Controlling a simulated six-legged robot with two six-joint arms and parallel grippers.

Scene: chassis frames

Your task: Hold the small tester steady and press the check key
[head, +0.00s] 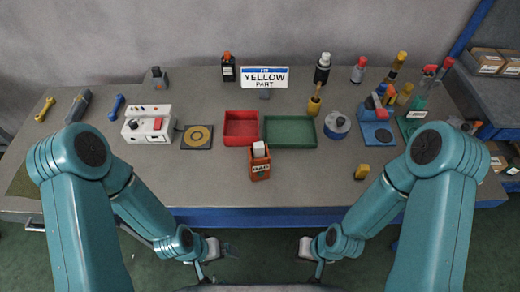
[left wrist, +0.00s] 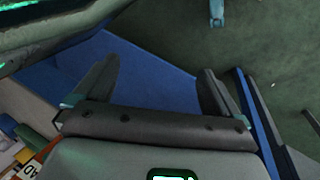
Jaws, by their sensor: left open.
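The small tester (head: 147,124) appears to be the white box at the left of the bench in the head view. In the head view both hands hang low in front of the bench edge, well away from the tester. My right gripper (head: 314,266) is small and partly hidden by its arm, so its jaws are unclear.
A round-marked pad (head: 197,137) sits right of the tester, then a red tray (head: 241,127) and a green tray (head: 290,131). An orange labelled box (head: 260,168) stands near the front. A yellow part (head: 362,172) lies front right. The front left bench is clear.

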